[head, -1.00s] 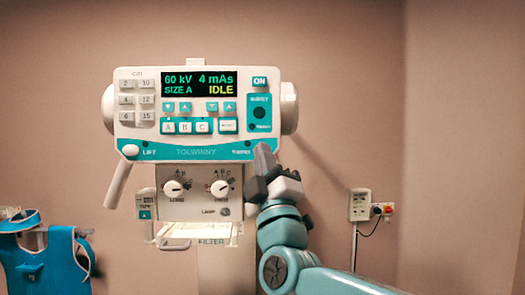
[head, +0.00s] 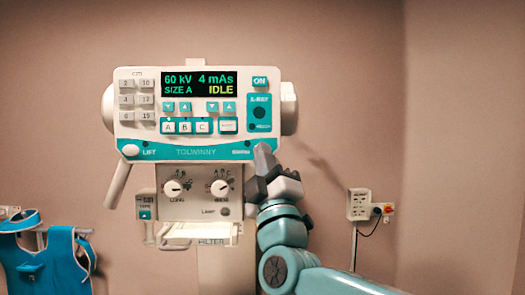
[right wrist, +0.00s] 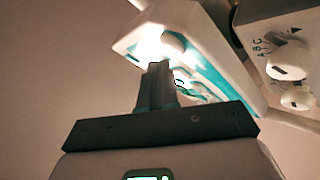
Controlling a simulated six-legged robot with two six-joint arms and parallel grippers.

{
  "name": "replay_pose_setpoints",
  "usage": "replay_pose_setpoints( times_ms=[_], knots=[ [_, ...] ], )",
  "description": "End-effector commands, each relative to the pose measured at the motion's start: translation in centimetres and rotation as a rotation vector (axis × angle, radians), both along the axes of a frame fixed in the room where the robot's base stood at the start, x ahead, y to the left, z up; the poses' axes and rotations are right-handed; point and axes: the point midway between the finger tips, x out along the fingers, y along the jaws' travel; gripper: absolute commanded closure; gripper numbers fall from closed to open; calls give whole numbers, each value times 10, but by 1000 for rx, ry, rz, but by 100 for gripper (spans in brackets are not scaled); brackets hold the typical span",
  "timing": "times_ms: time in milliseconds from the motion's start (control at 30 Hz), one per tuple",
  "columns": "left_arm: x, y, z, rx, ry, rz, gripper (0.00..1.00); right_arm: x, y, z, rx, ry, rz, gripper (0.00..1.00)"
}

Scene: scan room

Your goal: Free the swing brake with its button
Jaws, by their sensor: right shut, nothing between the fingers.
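The control head (head: 185,80) is a white and teal panel, and its display reads 60 kV, 4 mAs, SIZE A, IDLE. A teal strip (head: 196,152) runs along its lower edge, with a LIFT label at the left end and a small blurred label at the right end. My right gripper (head: 263,148) is shut and empty, pointing up at that right end and covering its corner. In the right wrist view a pale round button (right wrist: 172,43) shows just past the closed fingertips (right wrist: 160,68). I cannot tell whether they touch it. My left gripper is out of view.
Below the panel is a box with two dials (head: 219,188) and a filter slot. A white handle (head: 118,184) hangs at the left. A wall socket box (head: 359,204) with a cable is at the right, and a blue apron (head: 45,262) hangs at lower left.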

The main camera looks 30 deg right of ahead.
Motion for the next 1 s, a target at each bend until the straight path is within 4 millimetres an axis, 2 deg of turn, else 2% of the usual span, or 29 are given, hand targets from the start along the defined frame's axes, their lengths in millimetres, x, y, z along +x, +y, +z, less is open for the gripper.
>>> replay_pose_setpoints(
  times_ms=[333,1000],
  knots=[
    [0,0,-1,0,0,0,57,8,-4,0,-1,1,0,100],
    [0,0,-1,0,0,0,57,10,-7,0,0,0,0,100]
  ],
)
